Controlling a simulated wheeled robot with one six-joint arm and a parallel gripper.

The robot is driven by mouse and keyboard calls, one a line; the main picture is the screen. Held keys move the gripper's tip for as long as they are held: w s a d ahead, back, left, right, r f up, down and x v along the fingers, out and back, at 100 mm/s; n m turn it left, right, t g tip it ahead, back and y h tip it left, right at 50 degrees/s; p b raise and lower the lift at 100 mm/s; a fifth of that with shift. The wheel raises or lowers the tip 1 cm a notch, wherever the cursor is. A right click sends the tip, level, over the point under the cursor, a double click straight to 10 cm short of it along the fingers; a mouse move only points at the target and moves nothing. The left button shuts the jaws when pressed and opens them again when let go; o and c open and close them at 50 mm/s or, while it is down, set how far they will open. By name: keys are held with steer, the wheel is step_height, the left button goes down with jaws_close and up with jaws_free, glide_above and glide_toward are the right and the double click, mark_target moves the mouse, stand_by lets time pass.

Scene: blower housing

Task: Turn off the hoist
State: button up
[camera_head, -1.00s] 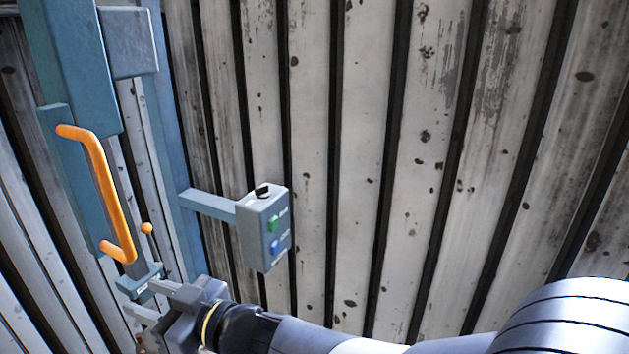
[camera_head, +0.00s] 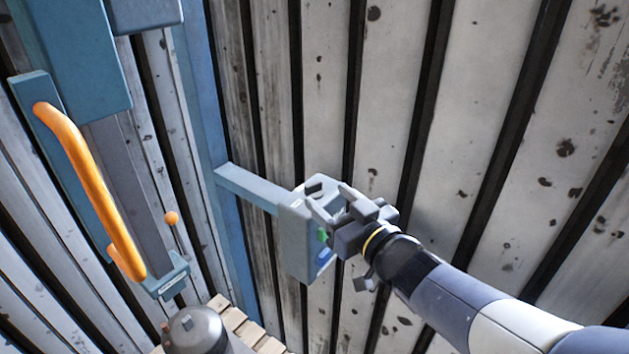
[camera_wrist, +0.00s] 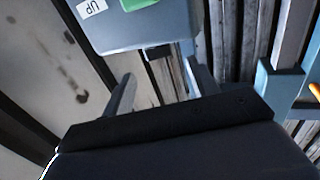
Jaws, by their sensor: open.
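The grey hoist control box (camera_head: 296,238) hangs at the end of a blue side arm in the head view. A black switch (camera_head: 314,187) sits on its top face, with a green button (camera_head: 322,234) and a blue button (camera_head: 325,255) on its front. My gripper (camera_head: 327,197) is open at the box's upper right, its fingers near the switch. In the wrist view, the black switch (camera_wrist: 157,52) shows beyond and between my open fingers (camera_wrist: 160,88). The green button (camera_wrist: 137,4) with an "UP" label (camera_wrist: 91,8) is at the top edge. Contact with the switch cannot be told.
The blue post (camera_head: 213,150) carries the side arm (camera_head: 247,187). A grey cylinder (camera_head: 192,332) is at the bottom by a wooden pallet (camera_head: 232,315). A corrugated wall stands behind.

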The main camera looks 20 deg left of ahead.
mark_target(315, 184)
steer(key=x, duration=0.6)
steer(key=shift+w+a+p, duration=0.2)
steer(key=shift+p, duration=0.1)
steer(key=shift+c, duration=0.3)
steer(key=c, duration=0.9)
